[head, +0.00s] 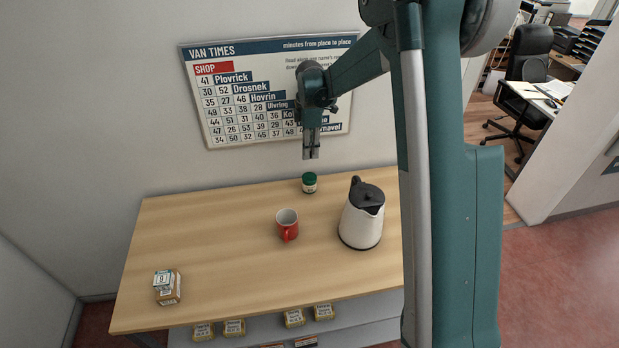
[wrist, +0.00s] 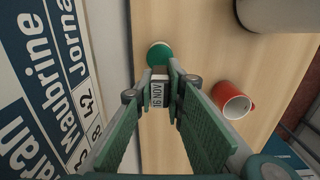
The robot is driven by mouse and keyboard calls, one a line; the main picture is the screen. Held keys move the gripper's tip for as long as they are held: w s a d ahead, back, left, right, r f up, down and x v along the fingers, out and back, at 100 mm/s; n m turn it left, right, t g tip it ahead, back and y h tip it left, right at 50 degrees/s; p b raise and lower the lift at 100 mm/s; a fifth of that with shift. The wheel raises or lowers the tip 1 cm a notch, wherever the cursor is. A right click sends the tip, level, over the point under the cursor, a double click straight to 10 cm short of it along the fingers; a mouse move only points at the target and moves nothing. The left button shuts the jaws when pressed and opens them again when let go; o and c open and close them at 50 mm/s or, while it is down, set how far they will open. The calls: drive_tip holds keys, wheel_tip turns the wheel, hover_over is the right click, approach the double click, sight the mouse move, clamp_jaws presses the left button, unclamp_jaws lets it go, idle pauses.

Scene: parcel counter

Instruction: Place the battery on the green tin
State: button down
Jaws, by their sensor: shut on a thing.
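The green tin (head: 309,182) is a small jar with a green top near the back edge of the counter. It also shows in the wrist view (wrist: 159,54), just beyond my fingertips. My gripper (head: 311,152) is above the tin, pointing down, with a clear gap between them. In the wrist view, my gripper (wrist: 160,84) is shut on a small block with a white printed label, which I take to be the battery (wrist: 158,95). The fingers cover its sides. The block is too small to tell apart in the head view.
A red mug (head: 287,226) and a white kettle (head: 362,217) stand in front of the tin, the kettle to the right. A labelled parcel (head: 167,287) lies at the front left. A timetable board (head: 262,90) hangs on the wall behind. The counter's left middle is clear.

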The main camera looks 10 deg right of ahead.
drive_tip(key=shift+f, duration=0.1)
hover_over(309, 177)
drive_tip(key=shift+d+f, duration=0.15)
drive_tip(key=shift+f, duration=2.9)
drive_tip(key=shift+f, duration=0.15)
drive_tip(key=shift+f+p, duration=0.35)
drive_tip(key=shift+f, duration=1.35)
drive_tip(key=shift+f, duration=0.15)
drive_tip(key=c, duration=2.4)
unclamp_jaws()
drive_tip(key=shift+o, duration=0.2)
drive_tip(key=shift+r+b, duration=0.3)
drive_tip(key=shift+r, duration=5.85)
